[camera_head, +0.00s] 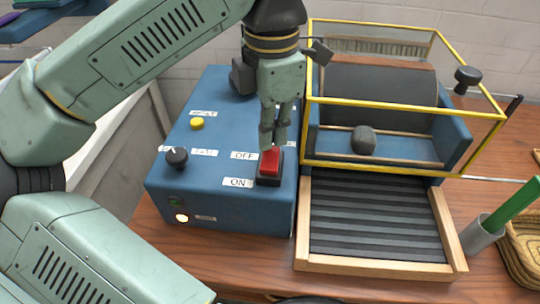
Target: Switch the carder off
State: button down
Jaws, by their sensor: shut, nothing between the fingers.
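The carder's blue control box (222,110) stands on the table at the centre left. Its red rocker switch (270,163) sits in a black frame near the right edge of the top. An OFF label (244,155) is beside the switch's far end and an ON label (238,182) beside its near end. My gripper (267,143) is shut and empty, pointing down at the switch's far, OFF end. Its fingertips hide part of that end; I cannot tell whether they touch it. A lamp (181,218) on the box's front glows pale.
A black knob (176,157) and a yellow button (197,123) are on the box. To the right, a yellow-framed guard (400,105) covers the drum, with a dark grey lump (363,140) inside. A ribbed feed tray (375,220) lies in front. A grey cup (480,232) stands right.

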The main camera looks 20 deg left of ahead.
aim_at(271, 150)
jog(key=shift+f+b, duration=0.6)
jog(key=shift+f, duration=0.15)
jog(key=shift+r, duration=0.1)
jog(key=shift+r+p, duration=2.45)
jog(key=shift+r, duration=1)
